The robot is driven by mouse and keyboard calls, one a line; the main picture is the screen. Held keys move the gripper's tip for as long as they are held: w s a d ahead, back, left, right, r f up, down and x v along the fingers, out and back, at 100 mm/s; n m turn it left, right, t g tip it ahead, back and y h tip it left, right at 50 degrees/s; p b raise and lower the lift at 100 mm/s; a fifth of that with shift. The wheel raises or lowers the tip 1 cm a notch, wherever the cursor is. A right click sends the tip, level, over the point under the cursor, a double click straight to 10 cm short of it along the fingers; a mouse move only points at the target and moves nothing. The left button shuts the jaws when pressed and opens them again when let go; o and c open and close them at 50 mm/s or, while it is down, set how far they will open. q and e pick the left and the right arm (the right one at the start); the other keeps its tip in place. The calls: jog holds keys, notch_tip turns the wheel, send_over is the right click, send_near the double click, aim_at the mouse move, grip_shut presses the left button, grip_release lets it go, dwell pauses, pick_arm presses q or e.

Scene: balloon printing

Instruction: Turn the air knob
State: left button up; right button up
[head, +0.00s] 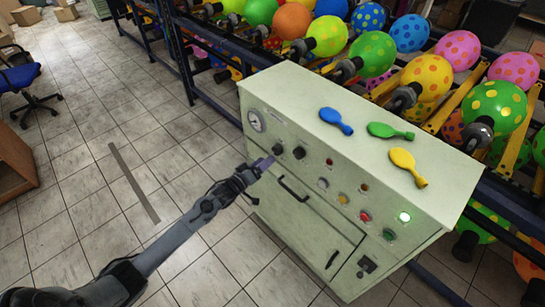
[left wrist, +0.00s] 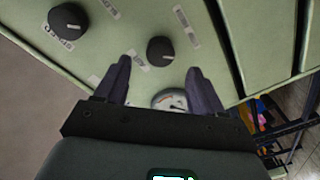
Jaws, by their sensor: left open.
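Two black knobs sit on the front panel of the pale green cabinet, right of its gauge (head: 256,120). The left knob (head: 277,149) is nearer the gauge, and the right knob (head: 299,152) is beside it. In the left wrist view the nearer knob (left wrist: 160,50) lies just ahead of the gap between my open fingers, with nothing gripped. The other knob (left wrist: 68,22) is at upper left. My left gripper (head: 267,162) is at the panel just below the left knob. My right gripper is out of view.
The cabinet top (head: 350,150) holds a blue balloon (head: 336,120), a green balloon (head: 390,131) and a yellow balloon (head: 407,166). A door handle (head: 292,188) protrudes below the knobs. A lit green button (head: 404,217) is at right. Racked balloons stand behind; tiled floor is open at left.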

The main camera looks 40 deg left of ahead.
aim_at(275, 152)
pick_arm(q)
jog(key=shift+w+d+b, duration=0.1)
jog(key=shift+w+b, duration=0.4)
jog(key=shift+w, duration=2.1)
jog(key=shift+c, duration=0.2)
jog(key=c, duration=1)
